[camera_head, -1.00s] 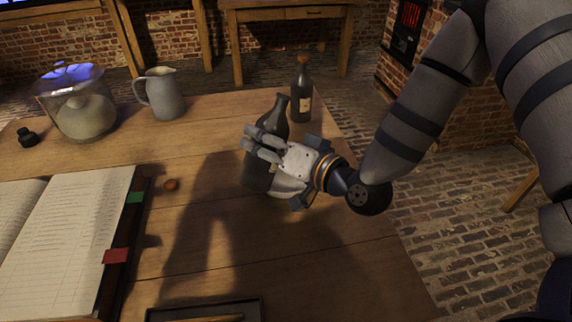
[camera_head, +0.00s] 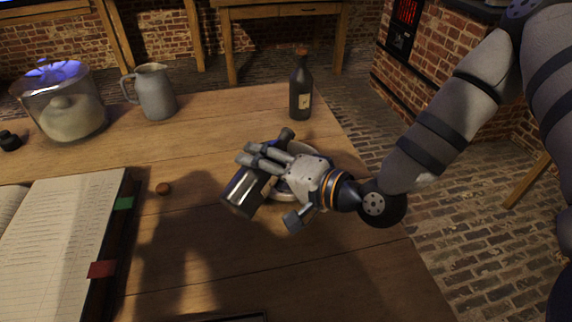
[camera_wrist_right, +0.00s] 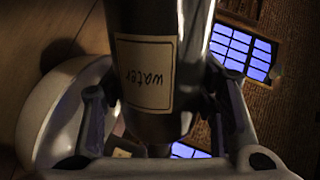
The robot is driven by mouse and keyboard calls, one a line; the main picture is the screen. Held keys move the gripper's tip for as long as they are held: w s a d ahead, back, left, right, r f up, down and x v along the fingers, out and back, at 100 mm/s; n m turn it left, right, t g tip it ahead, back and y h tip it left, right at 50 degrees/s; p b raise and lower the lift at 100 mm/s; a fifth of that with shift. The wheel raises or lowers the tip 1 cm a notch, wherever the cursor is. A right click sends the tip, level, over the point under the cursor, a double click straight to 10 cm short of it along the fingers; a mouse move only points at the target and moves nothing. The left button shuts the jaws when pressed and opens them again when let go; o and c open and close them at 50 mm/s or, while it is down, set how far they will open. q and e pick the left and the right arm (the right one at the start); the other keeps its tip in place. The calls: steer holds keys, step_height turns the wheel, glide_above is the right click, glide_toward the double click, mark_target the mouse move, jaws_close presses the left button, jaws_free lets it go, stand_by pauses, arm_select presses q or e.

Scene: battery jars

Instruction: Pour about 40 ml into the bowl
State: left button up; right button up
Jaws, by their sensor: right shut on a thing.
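My right gripper (camera_head: 283,168) is shut on a dark bottle (camera_head: 243,193), whose handwritten label reads "water" in the right wrist view (camera_wrist_right: 148,75). The bottle is strongly tilted, with its base toward the lower left and its neck toward the upper right. A pale bowl (camera_head: 283,194) is partly hidden behind the gripper and bottle. Its rim also shows at the left of the right wrist view (camera_wrist_right: 45,120). The bottle's mouth relative to the bowl is hard to judge, and I see no clear stream. My left gripper is out of view.
A second dark bottle (camera_head: 300,92) stands behind the bowl. A grey jug (camera_head: 156,92) and a glass jar (camera_head: 62,105) stand at the back left. The front middle of the table is mostly clear.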

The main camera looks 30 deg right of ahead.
steer(key=shift+a+r, duration=0.1)
steer(key=shift+r, duration=0.35)
steer(key=shift+f+m, duration=0.1)
steer(key=shift+m, duration=0.3)
steer(key=shift+f, duration=0.35)
steer(key=shift+r+m+y, duration=0.3)
steer(key=shift+r, duration=0.05)
steer(key=shift+f, duration=0.3)
steer(key=shift+r+m, duration=0.25)
steer(key=shift+m, duration=0.05)
steer(key=shift+f+g, duration=0.2)
steer(key=shift+g, duration=0.1)
steer(key=shift+r, duration=0.1)
